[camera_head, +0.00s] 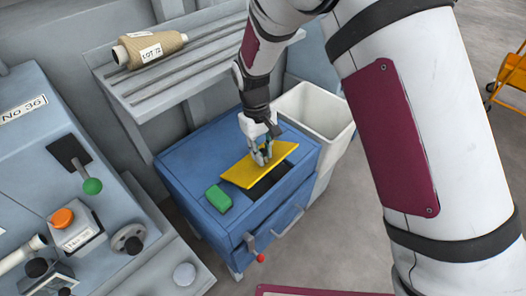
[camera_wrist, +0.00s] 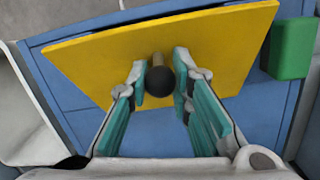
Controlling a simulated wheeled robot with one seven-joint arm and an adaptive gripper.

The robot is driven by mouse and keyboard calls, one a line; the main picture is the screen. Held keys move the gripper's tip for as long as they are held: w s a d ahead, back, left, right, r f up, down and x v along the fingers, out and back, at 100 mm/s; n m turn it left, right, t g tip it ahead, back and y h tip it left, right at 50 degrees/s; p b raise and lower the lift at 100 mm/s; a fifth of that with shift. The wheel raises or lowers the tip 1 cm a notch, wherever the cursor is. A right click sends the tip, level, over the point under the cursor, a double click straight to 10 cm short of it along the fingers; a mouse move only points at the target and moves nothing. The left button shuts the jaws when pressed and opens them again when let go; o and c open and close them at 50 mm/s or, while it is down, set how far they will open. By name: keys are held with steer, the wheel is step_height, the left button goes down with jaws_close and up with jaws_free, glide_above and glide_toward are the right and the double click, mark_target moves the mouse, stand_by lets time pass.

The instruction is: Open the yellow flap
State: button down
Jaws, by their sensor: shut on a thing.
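The yellow flap (camera_head: 248,173) is on top of the blue cabinet (camera_head: 190,155). It stands raised and tilted, with a dark opening (camera_head: 270,183) showing beside its front right edge. In the wrist view the flap (camera_wrist: 105,60) fills much of the picture, and a black ball knob (camera_wrist: 160,81) on a short stem stands out from it. My gripper (camera_head: 262,158) is at the flap, its teal-padded fingers on both sides of the knob and shut on it. In the head view the fingers hide the knob.
A green block (camera_head: 218,198) lies on the cabinet top beside the flap. A white bin (camera_head: 310,110) stands right behind the cabinet. A slatted shelf with a yarn cone (camera_head: 150,48) is above at the back. A red-tipped lever (camera_head: 260,257) sticks out from the cabinet front.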

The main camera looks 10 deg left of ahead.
steer(key=c, duration=1.4)
jaws_free()
steer(key=shift+w+a, duration=0.15)
steer(key=shift+a, duration=0.1)
steer(key=shift+d, duration=0.1)
steer(key=shift+w+a+r, duration=0.1)
steer(key=shift+a+r, duration=0.05)
steer(key=shift+r, duration=1.1)
steer(key=shift+w+a+r, duration=0.1)
steer(key=shift+r, duration=1.15)
steer(key=shift+w+a+r, duration=0.1)
steer(key=shift+a+r, duration=0.05)
steer(key=shift+r, duration=1.1)
